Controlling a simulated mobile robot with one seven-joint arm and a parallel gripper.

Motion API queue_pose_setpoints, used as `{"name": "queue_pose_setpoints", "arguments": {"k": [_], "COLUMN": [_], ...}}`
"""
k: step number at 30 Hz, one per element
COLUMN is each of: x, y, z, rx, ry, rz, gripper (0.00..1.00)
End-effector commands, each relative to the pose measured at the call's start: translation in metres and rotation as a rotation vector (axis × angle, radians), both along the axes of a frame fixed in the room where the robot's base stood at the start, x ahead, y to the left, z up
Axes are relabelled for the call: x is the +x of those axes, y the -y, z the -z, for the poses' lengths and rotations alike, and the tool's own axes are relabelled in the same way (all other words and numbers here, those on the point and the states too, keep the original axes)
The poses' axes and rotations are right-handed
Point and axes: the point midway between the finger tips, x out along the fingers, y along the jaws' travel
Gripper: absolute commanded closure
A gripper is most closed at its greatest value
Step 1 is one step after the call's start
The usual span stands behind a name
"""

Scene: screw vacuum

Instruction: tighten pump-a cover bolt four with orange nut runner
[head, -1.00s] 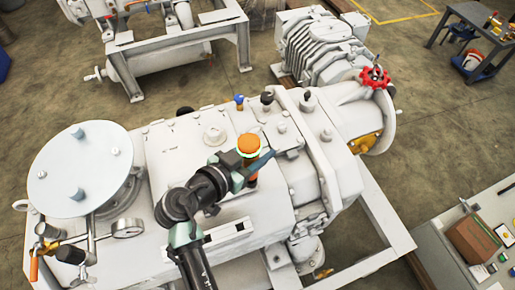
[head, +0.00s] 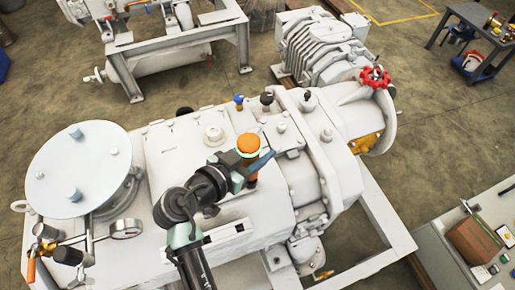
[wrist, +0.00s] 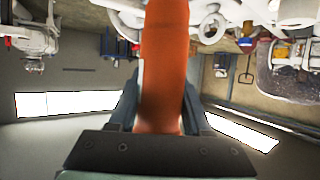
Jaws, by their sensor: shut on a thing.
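The orange nut runner (head: 249,144) stands roughly upright over the top of the white pump body (head: 185,150) in the head view. My gripper (head: 255,166) is shut on it, with a finger showing on its right side. In the wrist view the nut runner's orange body (wrist: 163,70) fills the middle between the two dark fingers of my gripper (wrist: 160,115). Which bolt is cover bolt four cannot be told.
A red handwheel (head: 375,77) is at the upper right. Small knobs, one blue (head: 239,102), rise behind the tool. A bench with a brown box (head: 474,241) is at the right.

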Motion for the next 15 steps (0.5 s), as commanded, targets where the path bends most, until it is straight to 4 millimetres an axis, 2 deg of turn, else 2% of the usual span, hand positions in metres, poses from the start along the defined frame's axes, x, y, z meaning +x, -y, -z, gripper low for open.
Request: {"name": "queue_pose_setpoints", "arguments": {"k": [15], "x": [0.0009], "y": [0.0], "z": [0.0045], "rx": [0.0], "ry": [0.005], "rz": [0.0], "gripper": [1.0]}}
